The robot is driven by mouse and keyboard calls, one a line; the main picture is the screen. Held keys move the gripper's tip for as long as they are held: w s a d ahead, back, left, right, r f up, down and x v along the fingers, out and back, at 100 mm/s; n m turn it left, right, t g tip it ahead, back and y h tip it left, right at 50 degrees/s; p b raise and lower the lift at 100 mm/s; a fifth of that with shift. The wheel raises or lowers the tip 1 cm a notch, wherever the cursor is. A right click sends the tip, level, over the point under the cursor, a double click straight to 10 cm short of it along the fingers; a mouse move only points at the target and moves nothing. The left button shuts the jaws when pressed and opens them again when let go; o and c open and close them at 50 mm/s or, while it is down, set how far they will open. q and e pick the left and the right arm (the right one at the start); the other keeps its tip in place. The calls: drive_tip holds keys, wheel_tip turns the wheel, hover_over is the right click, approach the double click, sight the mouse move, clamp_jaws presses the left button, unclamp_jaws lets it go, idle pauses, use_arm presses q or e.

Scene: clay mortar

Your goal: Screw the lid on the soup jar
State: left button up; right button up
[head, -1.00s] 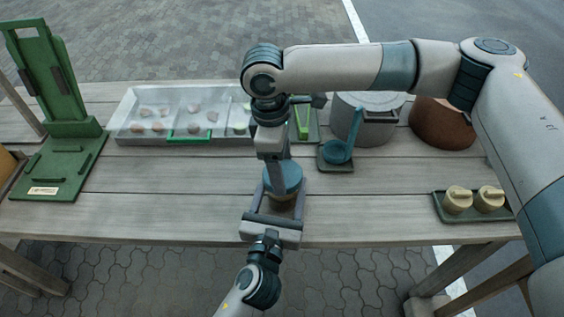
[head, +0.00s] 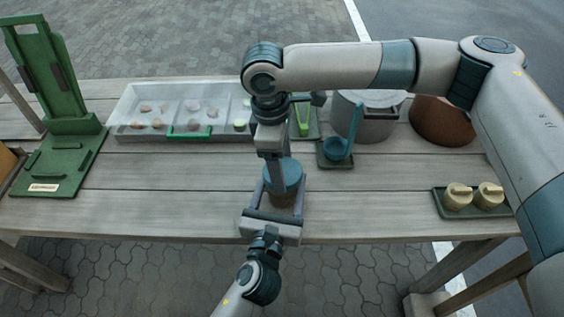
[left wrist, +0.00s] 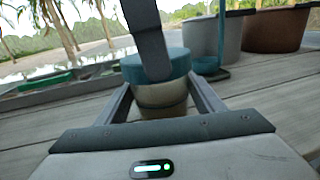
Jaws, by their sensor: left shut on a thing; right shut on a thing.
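The blue-green lid (head: 290,177) sits on top of the soup jar, apparently level. The tan jar (left wrist: 160,97) shows under the lid (left wrist: 180,62) in the left wrist view; in the head view it is mostly hidden. My left gripper (head: 283,194) comes from the table's front edge, with its fingers shut on the jar's two sides. My right gripper (head: 277,170) points down from above and is shut on the lid; one dark finger crosses the lid in the left wrist view. Whether the threads are engaged cannot be seen.
Behind stand a sectioned tray (head: 160,112), a grey pot (head: 375,122), a brown pot (head: 440,125) and a blue ladle (head: 338,148) on a small holder. A green stand (head: 60,140) is at left. Two tan jars (head: 473,195) are on a tray at right. The table's middle right is clear.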

drive_tip(key=shift+f, duration=0.4)
use_arm(q)
clamp_jaws()
use_arm(e)
drive_tip(key=m, duration=0.3)
drive_tip(key=shift+m, duration=0.4)
drive_tip(key=m+g, duration=0.1)
drive_tip(key=m, duration=0.4)
drive_tip(key=shift+y, duration=0.3)
drive_tip(key=m, duration=0.4)
drive_tip(key=shift+m, duration=0.4)
drive_tip(key=m+y, duration=0.1)
drive_tip(key=m, duration=0.5)
drive_tip(key=shift+d, duration=0.1)
drive_tip(key=m, duration=0.3)
drive_tip(key=shift+y, duration=0.3)
drive_tip(key=m, duration=0.4)
drive_tip(key=shift+m, duration=0.3)
drive_tip(key=m, duration=0.3)
drive_tip(key=m+t, duration=0.1)
drive_tip(key=m, duration=0.2)
drive_tip(key=shift+m+y, duration=0.3)
